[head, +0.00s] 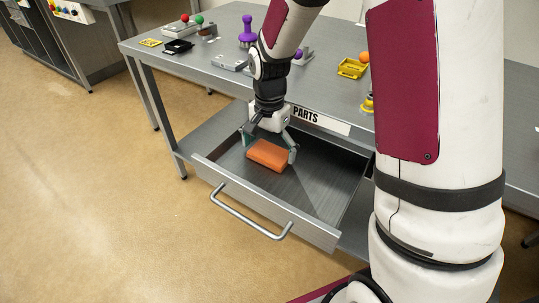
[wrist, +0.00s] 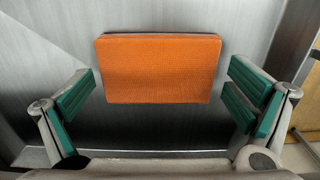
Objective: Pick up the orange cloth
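The orange cloth (head: 268,155) is a thick, folded-looking rectangular block in the open drawer (head: 320,180) marked PARTS. In the wrist view the orange cloth (wrist: 160,68) lies flat on the grey drawer floor, ahead of my gripper (wrist: 160,100). My gripper (head: 270,150) is open over the drawer, with its green-padded fingers spread wide on either side of the cloth. In the wrist view there is a gap between each finger and the cloth's sides. I cannot tell the exact height of the fingertips above the drawer floor.
The drawer's front wall with its bar handle (head: 250,212) is nearest. The metal table (head: 225,60) above holds a purple knob-shaped item (head: 247,30), a yellow tray (head: 352,68) and other small parts. The right side of the drawer floor is clear.

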